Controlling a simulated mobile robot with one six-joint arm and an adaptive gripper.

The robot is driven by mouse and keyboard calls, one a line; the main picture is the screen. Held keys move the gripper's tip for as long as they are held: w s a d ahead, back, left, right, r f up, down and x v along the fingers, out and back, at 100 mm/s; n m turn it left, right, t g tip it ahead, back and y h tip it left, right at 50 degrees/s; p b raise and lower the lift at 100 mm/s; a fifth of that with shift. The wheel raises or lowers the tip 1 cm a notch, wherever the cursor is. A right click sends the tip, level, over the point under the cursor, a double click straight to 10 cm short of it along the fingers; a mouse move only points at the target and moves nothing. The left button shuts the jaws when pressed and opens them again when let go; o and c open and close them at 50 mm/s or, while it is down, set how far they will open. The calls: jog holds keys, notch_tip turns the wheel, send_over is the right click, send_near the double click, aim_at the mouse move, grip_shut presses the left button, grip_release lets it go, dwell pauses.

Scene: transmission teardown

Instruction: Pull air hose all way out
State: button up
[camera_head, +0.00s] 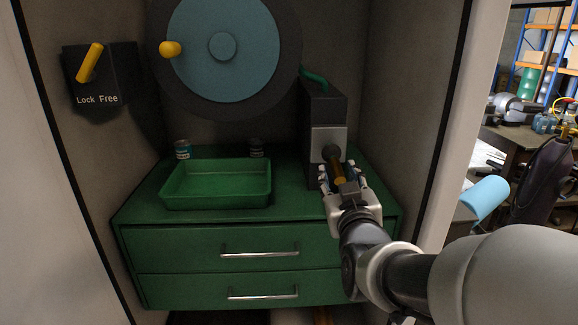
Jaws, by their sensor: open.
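The air hose shows as a short green piece (314,77) running from behind the reel into the top of a dark upright box. At the box's grey front, a dark round collar (331,153) carries a brownish-orange hose end (338,172) pointing toward me. My gripper (339,178) is open, with one finger on each side of this hose end. I cannot tell whether the fingers touch it. The hose inside the box is hidden. A large teal reel disc (205,75) with a yellow knob (170,48) stands behind, left of the box.
A yellow lever (90,62) on a plate marked "Lock Free" is on the left wall. A green tray (216,204) and two small cans stand on the green drawer cabinet (180,246). Cabinet walls close in both sides. A cluttered workbench (515,138) lies outside to the right.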

aim_at(337, 171)
jog(key=shift+w+d, duration=0.1)
jog(key=shift+w, duration=1.55)
jog(key=shift+c, duration=0.6)
grip_shut()
